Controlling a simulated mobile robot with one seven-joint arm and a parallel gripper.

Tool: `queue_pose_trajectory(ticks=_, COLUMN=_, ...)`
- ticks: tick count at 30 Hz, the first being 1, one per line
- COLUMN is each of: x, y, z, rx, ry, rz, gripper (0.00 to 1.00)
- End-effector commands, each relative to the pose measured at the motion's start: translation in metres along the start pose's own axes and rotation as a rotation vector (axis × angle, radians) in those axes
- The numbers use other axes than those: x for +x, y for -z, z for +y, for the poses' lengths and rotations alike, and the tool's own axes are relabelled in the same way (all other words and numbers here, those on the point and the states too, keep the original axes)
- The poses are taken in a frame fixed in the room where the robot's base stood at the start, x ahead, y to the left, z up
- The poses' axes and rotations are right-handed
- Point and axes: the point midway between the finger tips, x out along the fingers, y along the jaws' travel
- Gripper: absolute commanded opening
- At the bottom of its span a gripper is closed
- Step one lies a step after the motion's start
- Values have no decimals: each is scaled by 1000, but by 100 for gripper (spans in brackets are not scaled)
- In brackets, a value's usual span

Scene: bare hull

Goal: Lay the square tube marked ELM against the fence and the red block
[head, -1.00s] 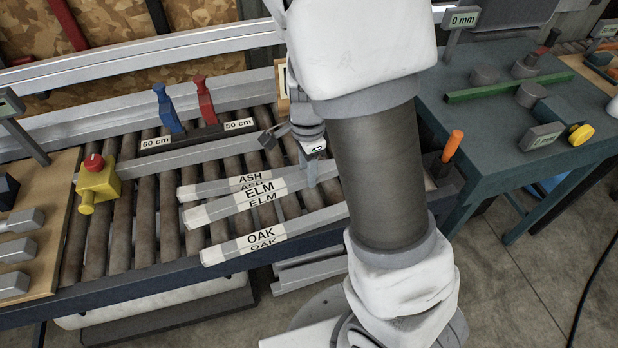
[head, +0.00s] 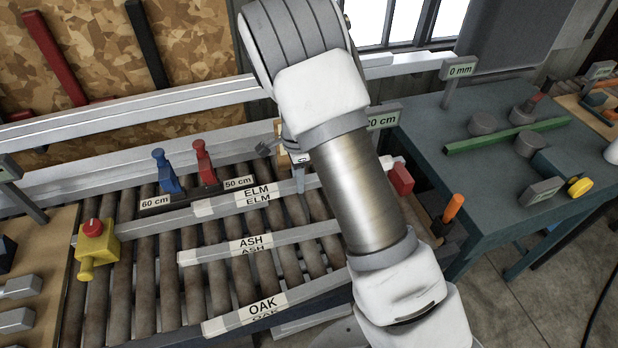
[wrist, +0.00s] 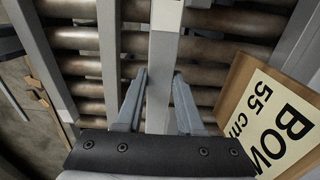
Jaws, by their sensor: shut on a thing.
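The ELM square tube (head: 225,205) is grey with a white label and lies across the back of the rollers, behind the other tubes. My gripper (head: 299,187) is shut on it right of the label. In the wrist view, the two fingers (wrist: 158,108) straddle the tube (wrist: 160,75). The red block (head: 402,180) stands at the right, beyond my arm. My arm hides the tube's right end and any contact with the block.
The ASH tube (head: 215,253) and OAK tube (head: 235,322) lie nearer on the rollers. Blue (head: 167,175) and red (head: 204,162) levers stand behind ELM's left part. A yellow block with a red knob (head: 97,248) is at the left. A wooden BOW sign (wrist: 262,115) is close beside my gripper.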

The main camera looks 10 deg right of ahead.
Motion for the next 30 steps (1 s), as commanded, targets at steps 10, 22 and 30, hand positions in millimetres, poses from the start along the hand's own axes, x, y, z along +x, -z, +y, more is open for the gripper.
queue_pose_trajectory(ticks=10, x=12, y=-2, z=-1, rx=-1, ry=-1, rz=-1, gripper=0)
queue_pose_trajectory(ticks=22, x=43, y=-1, z=-1, rx=-1, ry=0, rz=-1, gripper=0)
queue_pose_trajectory(ticks=30, x=65, y=-1, z=-1, rx=-1, ry=0, rz=-1, gripper=0)
